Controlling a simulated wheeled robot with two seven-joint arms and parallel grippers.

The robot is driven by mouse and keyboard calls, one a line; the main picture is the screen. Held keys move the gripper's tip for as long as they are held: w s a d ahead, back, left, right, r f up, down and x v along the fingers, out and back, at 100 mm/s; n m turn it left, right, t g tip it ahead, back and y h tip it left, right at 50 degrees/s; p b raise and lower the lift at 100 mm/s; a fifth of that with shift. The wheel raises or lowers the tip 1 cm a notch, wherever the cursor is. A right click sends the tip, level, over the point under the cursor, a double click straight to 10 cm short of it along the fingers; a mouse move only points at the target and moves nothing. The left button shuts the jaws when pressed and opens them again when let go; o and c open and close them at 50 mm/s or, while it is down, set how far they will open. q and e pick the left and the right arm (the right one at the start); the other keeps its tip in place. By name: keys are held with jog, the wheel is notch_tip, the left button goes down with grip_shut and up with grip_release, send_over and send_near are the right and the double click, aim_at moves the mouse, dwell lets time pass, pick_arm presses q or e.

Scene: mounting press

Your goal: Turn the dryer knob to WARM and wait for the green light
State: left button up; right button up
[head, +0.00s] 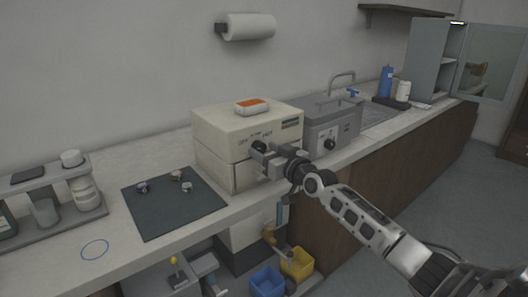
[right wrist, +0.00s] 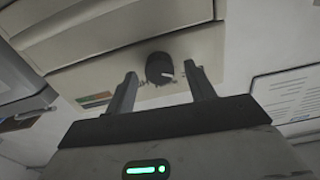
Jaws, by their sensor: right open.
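The dryer is a cream box (head: 215,128) on the counter in the head view, with small lettering on its front too blurred to read fully. Its black knob (head: 259,146) is on the front face. My right gripper (head: 262,153) is at that face, open. In the right wrist view the knob (right wrist: 159,67) lies between the spread fingertips, with a gap on both sides. A white mark on the knob points to the lower right. A green light glows on my gripper's own body; I see no lit lamp on the dryer. My left gripper is out of view.
A white and orange item (head: 252,106) lies on the dryer. A grey bath (head: 330,127) stands close to its right. A dark mat (head: 160,212) with several small pieces lies to the left. Blue (head: 266,282) and yellow (head: 298,264) bins are below the counter.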

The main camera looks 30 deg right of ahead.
jog(key=shift+w, duration=0.55)
jog(key=c, duration=1)
jog(key=shift+o, duration=0.2)
jog(key=m, duration=0.5)
jog(key=shift+m+b, duration=0.3)
jog(key=shift+m, duration=0.1)
jog(key=m, duration=0.5)
jog(key=shift+f+m, duration=0.1)
jog(key=shift+m, duration=0.3)
